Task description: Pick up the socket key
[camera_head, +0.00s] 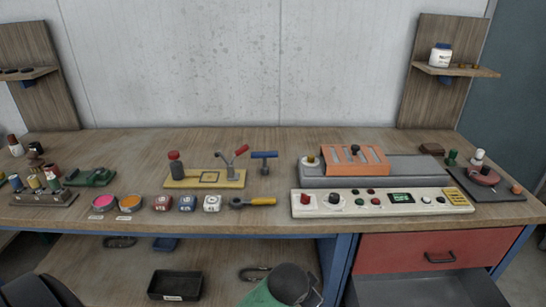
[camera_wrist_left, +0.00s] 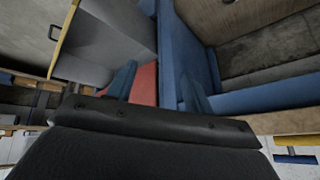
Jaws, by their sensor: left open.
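A T-shaped tool with a blue crossbar and a dark shaft (camera_head: 264,156), which looks like the socket key, stands on the bench right of the yellow plate in the head view. My left gripper (camera_wrist_left: 158,87) shows in the left wrist view with its two dark bluish fingers apart and nothing between them. It is away from the tool, with a red panel and blue frame beyond the fingers. I cannot make out either gripper in the head view.
A ratchet-like tool with a yellow handle (camera_head: 262,201) lies near the front edge. The yellow plate (camera_head: 190,183) carries a red-capped bottle and a red-handled clamp. A control panel (camera_head: 345,209) stands to the right. Small jars and boxes line the left front.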

